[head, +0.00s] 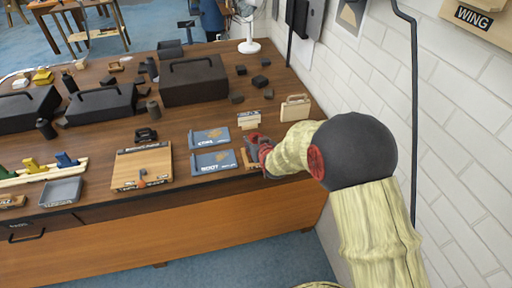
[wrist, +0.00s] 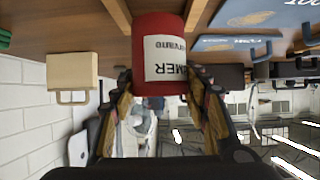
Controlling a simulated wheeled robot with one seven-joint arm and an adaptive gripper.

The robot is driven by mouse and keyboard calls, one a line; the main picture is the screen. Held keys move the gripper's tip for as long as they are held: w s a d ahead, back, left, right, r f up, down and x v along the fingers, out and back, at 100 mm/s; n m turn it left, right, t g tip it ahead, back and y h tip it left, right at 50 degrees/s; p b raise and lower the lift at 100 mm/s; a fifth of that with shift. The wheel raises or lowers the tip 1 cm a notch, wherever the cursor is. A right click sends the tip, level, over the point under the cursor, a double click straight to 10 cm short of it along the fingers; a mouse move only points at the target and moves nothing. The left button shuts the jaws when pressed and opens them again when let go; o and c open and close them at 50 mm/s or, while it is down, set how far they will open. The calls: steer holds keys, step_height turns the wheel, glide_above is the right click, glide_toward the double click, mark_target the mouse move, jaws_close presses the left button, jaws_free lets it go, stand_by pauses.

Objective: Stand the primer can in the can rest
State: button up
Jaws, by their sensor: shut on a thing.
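The primer can is a red cylinder with a white label reading "MER" (wrist: 166,66), upside down in the wrist view. My gripper (wrist: 160,88) is shut on the can, with a finger on each side of its near end. In the head view my gripper (head: 264,152) is low over the right end of the bench, and the can is hard to tell from it. Wooden strips (wrist: 119,15) flank the can's far end in the wrist view. They look like the can rest, partly hidden. I cannot tell whether the can touches it.
Blue cards (head: 212,161) lie just left of my gripper. A pale handled box (head: 295,108) and a small card stand (head: 249,120) are behind it. A wooden board (head: 142,167) lies farther left. Black cases (head: 193,80) stand at the back. A white brick wall (head: 440,110) bounds the right.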

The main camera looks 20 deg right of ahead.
steer(key=shift+f, duration=1.5)
steer(key=shift+b, duration=0.3)
steer(key=shift+f, duration=0.2)
steer(key=o, duration=1.4)
